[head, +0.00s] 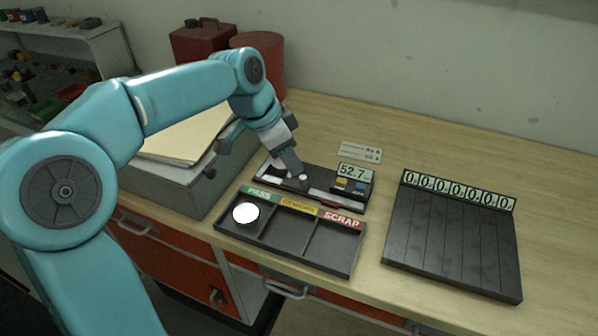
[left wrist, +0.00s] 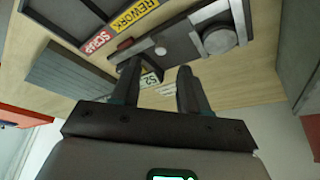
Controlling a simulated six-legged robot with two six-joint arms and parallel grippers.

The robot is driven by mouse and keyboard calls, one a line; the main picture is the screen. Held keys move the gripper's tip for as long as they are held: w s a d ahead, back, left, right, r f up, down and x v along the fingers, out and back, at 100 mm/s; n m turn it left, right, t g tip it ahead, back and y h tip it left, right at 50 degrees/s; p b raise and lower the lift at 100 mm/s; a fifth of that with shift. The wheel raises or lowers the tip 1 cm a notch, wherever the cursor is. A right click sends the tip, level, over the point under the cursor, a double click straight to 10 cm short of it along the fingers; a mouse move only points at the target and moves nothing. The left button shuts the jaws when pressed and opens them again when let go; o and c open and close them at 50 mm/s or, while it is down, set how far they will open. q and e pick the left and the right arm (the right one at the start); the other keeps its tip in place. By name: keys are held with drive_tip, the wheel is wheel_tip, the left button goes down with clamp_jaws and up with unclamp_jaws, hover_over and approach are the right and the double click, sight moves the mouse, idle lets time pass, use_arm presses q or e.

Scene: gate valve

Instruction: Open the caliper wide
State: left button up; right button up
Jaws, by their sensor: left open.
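The caliper (head: 324,196) lies on the workbench behind the sorting tray, with a dark base, a pale beam and a display (head: 352,172) reading 52.7. It also shows in the left wrist view as a grey bar (left wrist: 170,45) with a small round knob and a larger round part (left wrist: 218,39). My left gripper (head: 298,174) is over the caliper's middle, left of the display. In the left wrist view its two fingers (left wrist: 157,72) are apart with nothing held between them. Whether a finger touches the caliper I cannot tell. My right gripper is not in view.
The tray (head: 336,262) has green, yellow REWORK and red SCRAP labels; a white-topped disc (head: 245,213) sits in its green-labelled compartment. A slotted black rack (head: 450,240) with zero readouts stands right. A grey box (head: 160,184) stands left, red containers (head: 205,42) behind.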

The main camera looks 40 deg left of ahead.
sight(303, 177)
use_arm(q)
drive_tip(key=x, duration=0.6)
drive_tip(key=shift+w, duration=0.1)
clamp_jaws()
